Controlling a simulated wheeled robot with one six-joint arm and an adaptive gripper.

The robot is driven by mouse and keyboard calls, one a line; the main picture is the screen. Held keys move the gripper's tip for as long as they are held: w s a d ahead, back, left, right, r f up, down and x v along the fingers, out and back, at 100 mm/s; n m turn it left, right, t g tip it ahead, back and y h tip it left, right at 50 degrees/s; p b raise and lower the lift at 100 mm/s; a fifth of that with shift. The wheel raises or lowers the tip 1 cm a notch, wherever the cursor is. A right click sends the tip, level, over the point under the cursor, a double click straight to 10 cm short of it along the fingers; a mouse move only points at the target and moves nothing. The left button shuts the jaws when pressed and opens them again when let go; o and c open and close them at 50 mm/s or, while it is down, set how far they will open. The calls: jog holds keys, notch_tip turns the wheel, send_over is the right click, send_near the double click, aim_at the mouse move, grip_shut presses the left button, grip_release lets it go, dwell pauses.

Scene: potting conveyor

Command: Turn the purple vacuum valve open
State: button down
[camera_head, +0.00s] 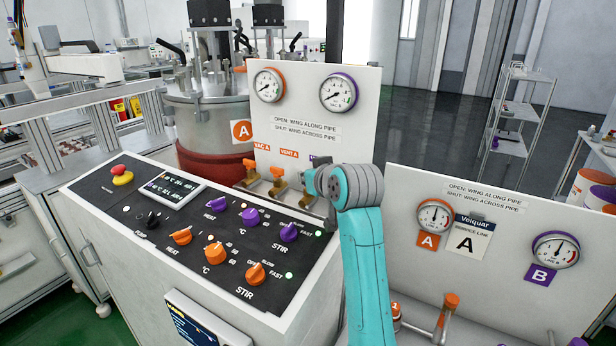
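The purple vacuum valve cannot be made out; my arm covers the part of the white upright panel (325,135) where a purple label (314,159) begins. Two valves with orange wings, one under VAC A (249,170) and one under VENT A (277,172), show to the left of my arm. The purple-rimmed gauge (338,93) is above on the same panel. My gripper (310,183) is at the panel's lower part, right of the orange valves, mostly hidden by my grey wrist. Its fingers and any contact are not clear.
A black control panel (140,222) with orange and purple knobs and a red stop button (121,175) lies in front, left of my arm. A second white panel (490,250) with gauges stands at the right. A metal vessel (210,120) is behind.

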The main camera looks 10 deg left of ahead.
jog(key=shift+f+m+t+h, duration=0.25)
jog(key=shift+m+t+h, duration=0.15)
jog(key=shift+m+h, duration=0.7)
jog(key=shift+f+m+t+h, duration=0.25)
jog(key=shift+m+t+h, duration=0.15)
jog(key=shift+m+h, duration=0.7)
jog(key=c, duration=1.2)
grip_release()
jog(key=shift+r, duration=0.2)
jog(key=shift+s+d+r, duration=0.1)
jog(key=shift+s+r, duration=0.2)
jog(key=shift+s, duration=0.15)
jog(key=v, duration=1.1)
jog(key=shift+f, duration=0.1)
